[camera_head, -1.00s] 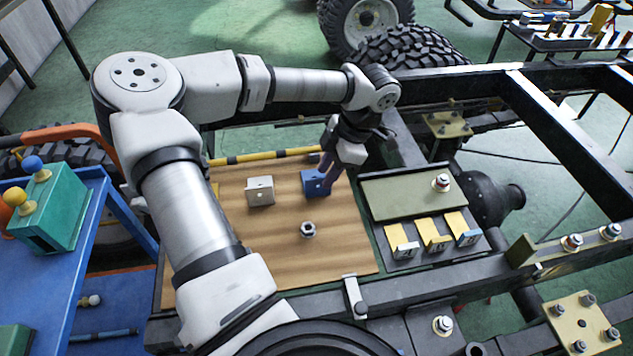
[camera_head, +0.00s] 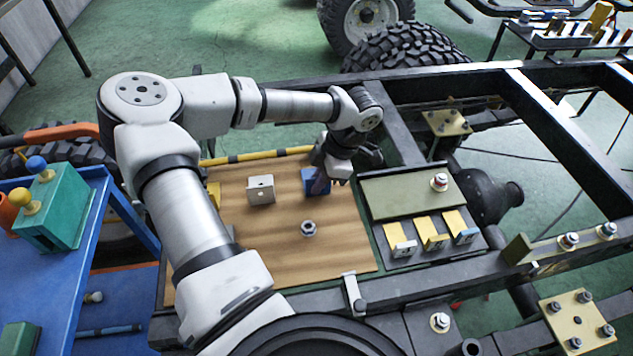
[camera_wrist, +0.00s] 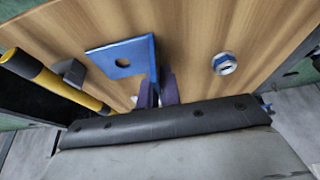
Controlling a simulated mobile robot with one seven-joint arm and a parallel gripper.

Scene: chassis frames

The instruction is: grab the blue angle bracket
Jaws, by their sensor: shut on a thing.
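The blue angle bracket (camera_head: 311,180) is at the back right of the wooden board (camera_head: 260,240), partly hidden behind my gripper in the head view. In the wrist view the blue bracket (camera_wrist: 122,57) shows a flat flange with a round hole and an upright flange. My gripper (camera_head: 322,183) reaches down over the bracket. In the wrist view its dark purple fingers (camera_wrist: 157,92) are closed on the bracket's upright flange. I cannot tell whether the bracket still touches the board.
A grey angle bracket (camera_head: 261,189) stands left of the blue one. A hex nut (camera_head: 308,228) lies in front, also in the wrist view (camera_wrist: 224,63). A black and yellow bar (camera_head: 255,156) runs along the board's back edge. A tray with yellow pieces (camera_head: 432,234) sits right.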

